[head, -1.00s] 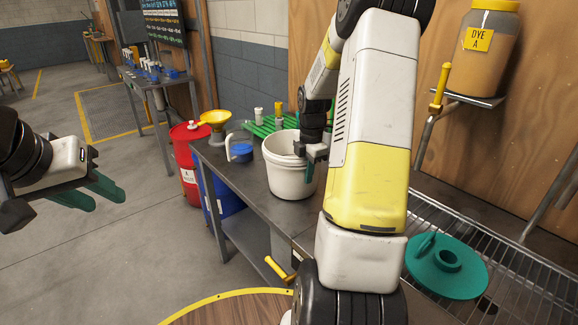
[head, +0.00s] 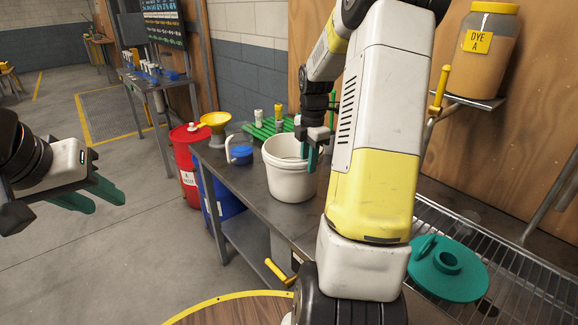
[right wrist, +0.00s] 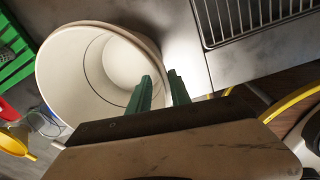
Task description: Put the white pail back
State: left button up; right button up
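The white pail (head: 288,178) stands upright on the grey metal bench (head: 243,183), beside a green rack. It appears empty in the right wrist view (right wrist: 75,75). My right gripper (head: 313,160) is at the pail's right rim, near its top. In the right wrist view its green fingers (right wrist: 160,77) are apart, with one over the pail's opening and the other outside the rim. I see no firm contact with the wall. My left gripper (head: 98,197) is open and empty over the floor at the left, far from the pail.
A blue-lidded jug (head: 240,154), yellow funnel (head: 214,122) and green rack (head: 265,128) stand close to the pail. A red drum (head: 188,160) is left of the bench. A teal lid (head: 447,270) lies on the wire shelf at right. Bare bench lies before the pail.

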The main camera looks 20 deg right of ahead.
jog(key=s+a+r+m+t, duration=0.1)
jog(key=s+a+r+m, duration=0.1)
jog(key=r, duration=0.4)
jog(key=s+a+r+m, duration=0.2)
jog(key=a+r, duration=0.1)
jog(key=r, duration=0.2)
jog(key=s+a+r+m+t+y, duration=0.1)
jog(key=s+a+r+m+t, duration=0.1)
jog(key=s+a+m, duration=0.4)
jog(key=s+a+r+m+t+y, duration=0.1)
jog(key=s+a+r+m+t, duration=0.1)
jog(key=s+a+m, duration=0.4)
jog(key=s+m, duration=0.3)
jog(key=s, duration=0.2)
jog(key=shift+s+a+r, duration=0.2)
jog(key=shift+s+a, duration=0.15)
